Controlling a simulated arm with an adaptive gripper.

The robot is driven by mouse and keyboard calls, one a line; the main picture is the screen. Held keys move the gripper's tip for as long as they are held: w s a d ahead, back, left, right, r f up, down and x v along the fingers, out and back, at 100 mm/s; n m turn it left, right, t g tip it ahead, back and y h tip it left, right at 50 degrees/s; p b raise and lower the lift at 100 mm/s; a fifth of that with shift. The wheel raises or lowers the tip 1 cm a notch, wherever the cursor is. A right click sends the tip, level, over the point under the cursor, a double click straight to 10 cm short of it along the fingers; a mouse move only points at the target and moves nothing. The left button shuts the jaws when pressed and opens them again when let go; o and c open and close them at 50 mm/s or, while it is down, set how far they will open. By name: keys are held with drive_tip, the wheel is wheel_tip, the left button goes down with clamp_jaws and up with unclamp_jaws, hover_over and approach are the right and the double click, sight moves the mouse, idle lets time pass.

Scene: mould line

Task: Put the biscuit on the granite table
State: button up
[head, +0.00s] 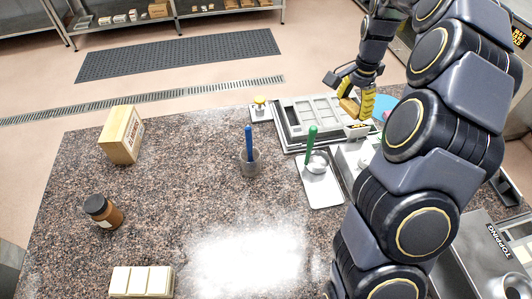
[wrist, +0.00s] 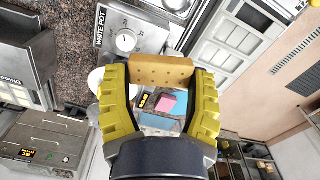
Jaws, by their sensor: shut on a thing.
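My gripper (head: 357,107) is at the right of the scene, above the area beside the mould tray. In the wrist view its yellow fingers (wrist: 160,78) are shut on the biscuit (wrist: 160,71), a tan rectangular piece with small holes. In the head view the biscuit (head: 349,107) shows only partly between the fingers. The speckled brown granite table (head: 190,190) spreads to the left of my gripper, with wide bare surface.
A grey mould tray (head: 283,124) lies at the table's back right. A cup with a blue-handled tool (head: 250,158), a small tray with a green-handled ladle (head: 320,188), a wooden box (head: 121,136), a brown jar (head: 103,212) and white blocks (head: 141,281) stand on the table. Its middle left is clear.

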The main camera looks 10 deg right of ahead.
drive_tip(key=s+a+n, duration=0.2)
drive_tip(key=a+n, duration=0.2)
drive_tip(key=a, duration=1)
drive_tip(key=s+a+n, duration=0.2)
drive_tip(key=a+n, duration=0.3)
drive_tip(key=a, duration=0.9)
drive_tip(key=s+a+f+n, duration=0.1)
drive_tip(key=s+a+n, duration=0.5)
drive_tip(key=s+a, duration=0.65)
hover_over(165, 218)
drive_tip(key=f, duration=1.8)
drive_tip(key=shift+s+d+f, duration=0.2)
drive_tip(key=shift+s+f, duration=0.2)
drive_tip(key=shift+w+a+f, duration=0.25)
drive_tip(key=shift+w+f, duration=0.1)
drive_tip(key=shift+f, duration=1.75)
drive_tip(key=shift+f, duration=0.1)
